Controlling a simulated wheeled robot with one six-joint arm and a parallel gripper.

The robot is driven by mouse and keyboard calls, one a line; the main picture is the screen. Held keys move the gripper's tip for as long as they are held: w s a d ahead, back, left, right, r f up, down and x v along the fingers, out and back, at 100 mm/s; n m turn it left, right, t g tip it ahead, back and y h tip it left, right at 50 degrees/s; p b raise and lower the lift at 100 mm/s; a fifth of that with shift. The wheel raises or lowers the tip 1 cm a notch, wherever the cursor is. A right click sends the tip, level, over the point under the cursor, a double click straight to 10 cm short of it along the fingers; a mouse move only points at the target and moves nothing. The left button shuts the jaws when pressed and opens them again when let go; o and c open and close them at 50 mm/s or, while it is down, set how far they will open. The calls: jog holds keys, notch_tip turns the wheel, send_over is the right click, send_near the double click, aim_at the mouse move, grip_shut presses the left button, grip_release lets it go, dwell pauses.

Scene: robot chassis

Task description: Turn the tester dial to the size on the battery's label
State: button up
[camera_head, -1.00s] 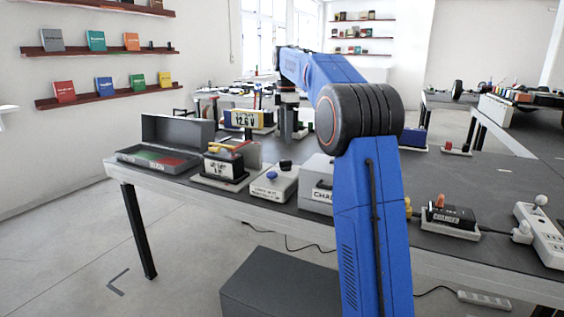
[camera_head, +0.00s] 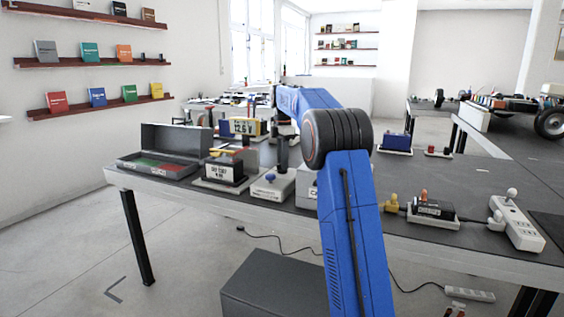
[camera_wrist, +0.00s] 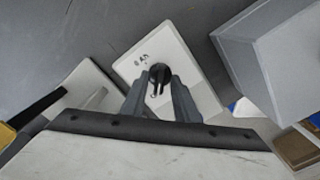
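In the wrist view a white box face (camera_wrist: 150,55) carries small dark marks, too small to read, and a black dial (camera_wrist: 159,75). My gripper (camera_wrist: 160,88) is open, with its two grey fingers on either side of the dial as seen from the wrist; I cannot tell whether they touch it. In the head view my gripper (camera_head: 282,152) hangs over the back of the tester box. A labelled dark battery-like block (camera_head: 225,172) sits in a stand to the left; its label is not clearly readable.
A grey box (camera_head: 308,186) stands close on the right, also at right in the wrist view (camera_wrist: 285,55). An open grey case (camera_head: 160,162) lies at left. A display reading 12.6 V (camera_head: 243,126) stands behind.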

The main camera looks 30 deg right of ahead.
grip_shut()
jog(key=m, duration=0.5)
jog(key=shift+m, duration=0.4)
jog(key=m, duration=1.2)
jog(key=shift+m, duration=0.3)
jog(key=m, duration=0.5)
jog(key=shift+m, duration=0.4)
